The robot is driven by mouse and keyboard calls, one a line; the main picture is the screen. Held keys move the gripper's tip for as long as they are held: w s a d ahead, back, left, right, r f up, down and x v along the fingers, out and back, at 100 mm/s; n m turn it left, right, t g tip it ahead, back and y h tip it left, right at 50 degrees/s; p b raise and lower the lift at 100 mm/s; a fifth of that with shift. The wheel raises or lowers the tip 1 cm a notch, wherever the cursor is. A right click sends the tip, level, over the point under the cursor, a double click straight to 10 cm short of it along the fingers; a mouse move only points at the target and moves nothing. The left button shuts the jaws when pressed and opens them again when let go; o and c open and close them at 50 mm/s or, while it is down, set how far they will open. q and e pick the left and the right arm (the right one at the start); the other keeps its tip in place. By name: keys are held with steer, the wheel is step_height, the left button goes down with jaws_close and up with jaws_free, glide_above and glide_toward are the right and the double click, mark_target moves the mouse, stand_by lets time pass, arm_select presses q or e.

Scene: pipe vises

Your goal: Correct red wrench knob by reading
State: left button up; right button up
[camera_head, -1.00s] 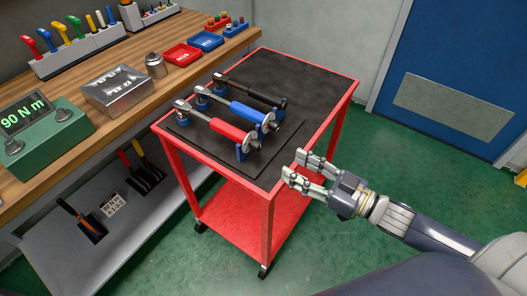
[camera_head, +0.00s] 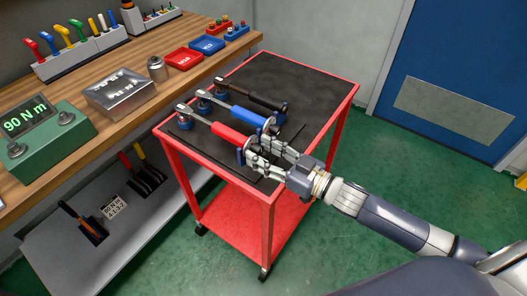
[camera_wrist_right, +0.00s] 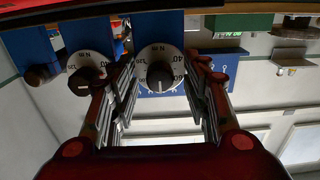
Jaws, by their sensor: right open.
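The red wrench (camera_head: 228,133) lies on blue supports on the cart's dark mat, its handle end toward my right gripper (camera_head: 260,152). The right gripper is open, its fingers at that handle end, partly hiding it. In the right wrist view a white dial with a black knob (camera_wrist_right: 160,75) faces me between the open fingers (camera_wrist_right: 160,100). Dial marks near 40 show; the exact setting is unclear. The tester (camera_head: 45,135) on the bench reads 90 N m. My left gripper is not in view.
The blue wrench (camera_head: 240,114) and a black wrench (camera_head: 250,94) lie parallel behind the red one; a neighbouring dial (camera_wrist_right: 86,75) sits close beside the fingers. The red cart (camera_head: 267,215) has free mat at the back. Red (camera_head: 184,59) and blue (camera_head: 207,44) trays stand on the bench.

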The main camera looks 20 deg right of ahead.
jaws_close()
steer(key=shift+n, duration=0.4)
steer(key=shift+w+n+p, duration=0.1)
steer(key=shift+n+p, duration=0.4)
steer(key=shift+n, duration=1.9)
